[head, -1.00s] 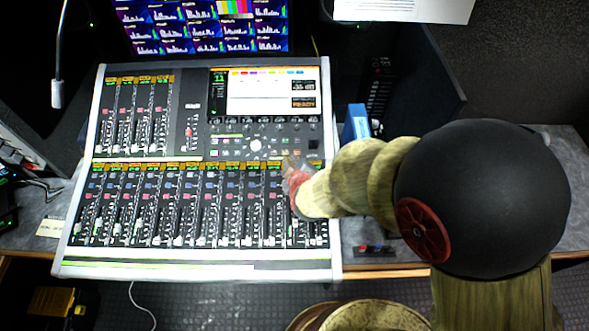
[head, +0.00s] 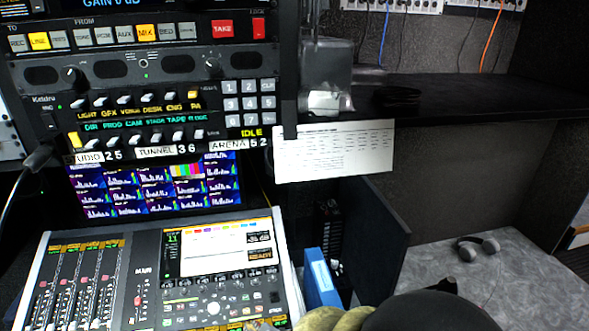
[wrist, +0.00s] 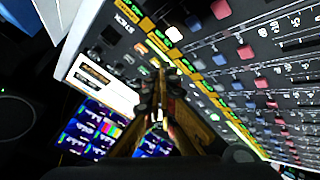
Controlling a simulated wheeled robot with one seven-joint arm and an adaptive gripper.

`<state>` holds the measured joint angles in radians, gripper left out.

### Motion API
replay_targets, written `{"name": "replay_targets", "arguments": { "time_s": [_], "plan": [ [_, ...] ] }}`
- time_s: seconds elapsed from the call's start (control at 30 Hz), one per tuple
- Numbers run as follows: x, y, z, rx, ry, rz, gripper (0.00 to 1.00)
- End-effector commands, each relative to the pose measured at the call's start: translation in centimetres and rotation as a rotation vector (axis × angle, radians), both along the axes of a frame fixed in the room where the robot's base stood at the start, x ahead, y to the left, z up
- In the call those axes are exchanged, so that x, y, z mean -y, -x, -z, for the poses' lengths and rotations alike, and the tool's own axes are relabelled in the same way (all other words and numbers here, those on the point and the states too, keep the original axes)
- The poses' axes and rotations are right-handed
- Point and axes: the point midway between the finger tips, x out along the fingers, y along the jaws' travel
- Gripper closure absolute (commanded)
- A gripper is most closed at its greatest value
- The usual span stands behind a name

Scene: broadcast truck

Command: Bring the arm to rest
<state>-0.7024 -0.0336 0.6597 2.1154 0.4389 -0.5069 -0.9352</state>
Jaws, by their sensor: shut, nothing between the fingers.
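My gripper (wrist: 160,120) shows in the wrist view with its fingers together and nothing between them. It is over the mixing console (wrist: 215,65), near its screen and upper controls; whether it touches the console I cannot tell. In the head view the console (head: 145,285) is at the lower left, and part of my arm shows at the bottom edge. My gripper is out of the head view.
A monitor with coloured meters (head: 150,187) stands behind the console. A blue binder (head: 318,280) stands to its right by a dark partition (head: 370,235). Headphones (head: 477,247) lie on the grey desk at right. A paper sheet (head: 335,152) hangs from the shelf.

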Motion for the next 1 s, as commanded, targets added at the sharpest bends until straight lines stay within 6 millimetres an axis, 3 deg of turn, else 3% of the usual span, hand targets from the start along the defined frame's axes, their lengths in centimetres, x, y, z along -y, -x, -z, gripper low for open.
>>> {"name": "replay_targets", "arguments": {
  "time_s": [0.13, 0.2, 0.27, 0.37, 0.47, 0.63, 0.8, 1.0],
  "plan": [
    [0.8, 5.1, 4.3, -0.267, -0.027, 0.057, 1.00],
    [1.3, 8.1, 4.7, -0.402, -0.036, 0.094, 1.00],
    [2.3, 10.0, 3.9, -0.500, -0.045, 0.140, 1.00],
    [5.1, 12.4, 1.1, -0.635, -0.059, 0.244, 1.00],
    [9.2, 14.2, -2.9, -0.731, -0.075, 0.376, 1.00],
    [17.5, 17.0, -10.3, -0.787, -0.120, 0.623, 1.00],
    [24.9, 19.2, -16.9, -0.710, -0.202, 0.811, 1.00],
    [30.0, 19.5, -22.9, -0.522, -0.341, 0.925, 1.00]
  ]
}}
